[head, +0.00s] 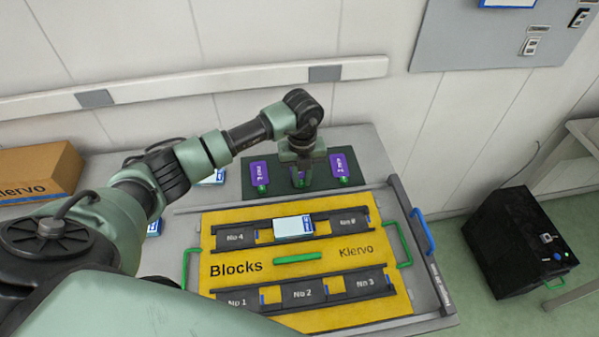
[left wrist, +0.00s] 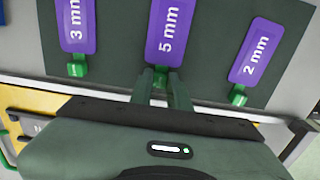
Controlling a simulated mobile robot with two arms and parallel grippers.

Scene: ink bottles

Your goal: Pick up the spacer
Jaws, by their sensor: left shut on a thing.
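Three purple spacers with green tabs lie on a dark green mat (head: 280,190) at the back of the table. In the left wrist view they read 3 mm (left wrist: 78,25), 5 mm (left wrist: 168,32) and 2 mm (left wrist: 257,50). My left gripper (left wrist: 160,92) points down at the middle one and is shut on the green tab of the 5 mm spacer. In the head view my left gripper (head: 301,177) hides most of that spacer. The 3 mm spacer (head: 259,171) and 2 mm spacer (head: 340,168) lie free on either side. My right gripper is not in view.
A yellow tray marked Blocks (head: 235,265) with green handles holds dark numbered blocks and a white-and-blue box (head: 293,228) in front of the mat. A cardboard box (head: 40,172) stands at the left. A black case (head: 520,240) stands right of the table.

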